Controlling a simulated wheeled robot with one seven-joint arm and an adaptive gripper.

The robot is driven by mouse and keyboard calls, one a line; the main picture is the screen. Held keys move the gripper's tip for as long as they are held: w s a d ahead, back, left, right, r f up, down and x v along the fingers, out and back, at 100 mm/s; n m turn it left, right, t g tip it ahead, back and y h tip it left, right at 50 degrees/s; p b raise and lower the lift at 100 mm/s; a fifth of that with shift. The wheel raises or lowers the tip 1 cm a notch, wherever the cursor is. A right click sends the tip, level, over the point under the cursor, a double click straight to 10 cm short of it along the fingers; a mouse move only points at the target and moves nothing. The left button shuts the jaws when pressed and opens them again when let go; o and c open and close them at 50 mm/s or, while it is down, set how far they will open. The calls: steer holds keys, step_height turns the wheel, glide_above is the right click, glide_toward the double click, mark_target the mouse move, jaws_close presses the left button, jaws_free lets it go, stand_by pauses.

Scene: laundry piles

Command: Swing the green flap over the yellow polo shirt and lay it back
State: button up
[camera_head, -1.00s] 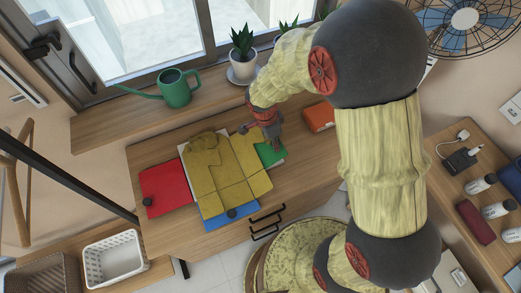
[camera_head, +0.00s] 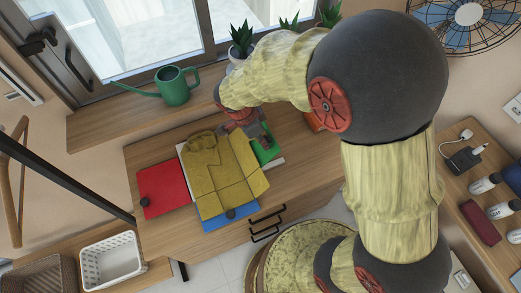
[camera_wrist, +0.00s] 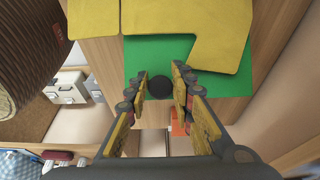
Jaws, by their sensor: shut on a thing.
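The yellow polo shirt (camera_head: 222,180) lies on a folding board with a red flap (camera_head: 163,188) at left, a blue flap (camera_head: 230,220) at the front and the green flap (camera_head: 267,152) at right. The shirt's right strip rests on the green flap and looks raised and tilted with it. My gripper (camera_head: 264,134) is at the green flap's outer edge. In the wrist view, my gripper's fingertips (camera_wrist: 160,78) close around the black knob (camera_wrist: 159,88) on the green flap (camera_wrist: 150,56). The shirt (camera_wrist: 180,18) covers the flap's far part.
A green watering can (camera_head: 174,86) and potted plants (camera_head: 241,40) stand on the sill behind the table. An orange box (camera_head: 313,121), partly hidden by my arm, lies right of the board. A white basket (camera_head: 110,262) stands at the front left.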

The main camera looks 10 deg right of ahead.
steer(key=shift+s+a+r+h, duration=0.15)
steer(key=shift+a+r, duration=0.1)
steer(key=shift+a, duration=0.3)
steer(key=shift+s+a+r+h, duration=0.15)
steer(key=shift+a+r, duration=0.1)
steer(key=shift+a, duration=0.25)
steer(key=shift+c, duration=0.2)
steer(key=shift+w, duration=0.1)
steer(key=shift+h, duration=0.5)
steer(key=shift+s+a+r+b, duration=0.15)
steer(key=shift+a+b, duration=0.15)
steer(key=shift+a, duration=0.35)
steer(key=shift+s+a+r+b, duration=0.1)
steer(key=shift+a+r+b, duration=0.15)
steer(key=shift+a, duration=0.35)
steer(key=shift+s+a+r+b, duration=0.15)
steer(key=shift+a+b, duration=0.2)
steer(key=shift+a, duration=0.3)
steer(key=shift+s+a+f+t+h+b, duration=0.15)
steer(key=shift+a+b, duration=0.2)
steer(key=shift+a, duration=0.45)
steer(key=shift+s+a+f+t+h+b, duration=0.15)
steer(key=shift+a+b, duration=0.15)
steer(key=shift+a, duration=0.45)
steer(key=shift+a+r, duration=0.2)
steer(key=shift+a, duration=0.2)
